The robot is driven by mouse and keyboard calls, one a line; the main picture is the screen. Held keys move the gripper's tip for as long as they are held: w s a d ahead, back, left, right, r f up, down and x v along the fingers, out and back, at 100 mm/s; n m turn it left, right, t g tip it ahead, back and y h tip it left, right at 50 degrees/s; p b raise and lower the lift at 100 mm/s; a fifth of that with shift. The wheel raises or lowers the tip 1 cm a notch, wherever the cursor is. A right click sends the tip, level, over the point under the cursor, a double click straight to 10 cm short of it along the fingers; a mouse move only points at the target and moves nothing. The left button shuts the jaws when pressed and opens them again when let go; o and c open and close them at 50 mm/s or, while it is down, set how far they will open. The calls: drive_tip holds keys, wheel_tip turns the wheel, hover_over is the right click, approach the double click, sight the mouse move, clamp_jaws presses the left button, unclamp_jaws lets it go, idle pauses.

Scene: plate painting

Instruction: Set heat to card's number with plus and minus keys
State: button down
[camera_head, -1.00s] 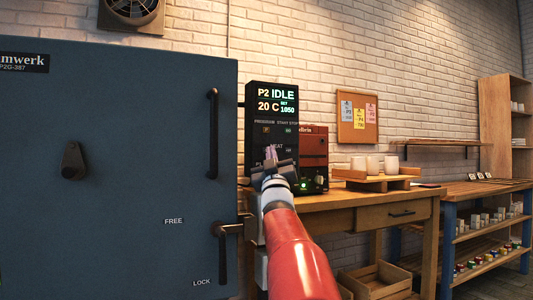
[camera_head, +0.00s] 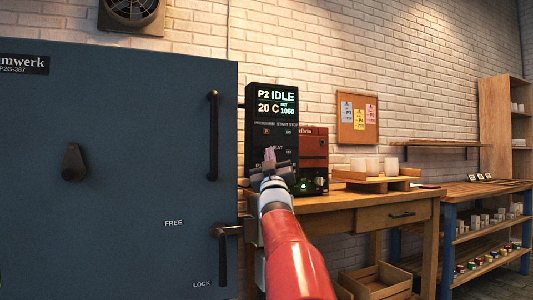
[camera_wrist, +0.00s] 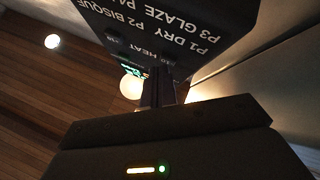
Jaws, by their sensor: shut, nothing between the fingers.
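The dark control panel (camera_head: 285,115) stands right of the blue kiln. Its screen reads P2 IDLE, 20 C, SET 1050. Below are PROGRAM and START STOP keys, then a HEAT row. My gripper (camera_head: 269,155) is shut and empty at the lower left of the panel, covering part of the HEAT row. The wrist view shows the panel (camera_wrist: 175,30) upside down, with P1 DRY, P2 BISQUE, P3 GLAZE and HEAT lettering, and my shut fingers (camera_wrist: 158,88) close to the HEAT row. Whether they touch a key I cannot tell. Three cards (camera_head: 359,117) hang on a cork board; their writing is too small to read.
The blue kiln door (camera_head: 140,130) with handles fills the left. A red box (camera_head: 313,150) and a wooden table (camera_head: 345,202) with pale cups (camera_head: 372,164) stand to the right. A shelf rack (camera_head: 480,230) is farther right.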

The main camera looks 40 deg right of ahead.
drive_tip(key=shift+w, duration=0.2)
drive_tip(key=shift+s+f, duration=0.1)
idle(0.4)
drive_tip(key=shift+s+a+b, duration=0.15)
drive_tip(key=shift+s+b, duration=0.5)
drive_tip(key=shift+b, duration=0.1)
drive_tip(key=shift+w, duration=0.1)
drive_tip(key=shift+w, duration=0.3)
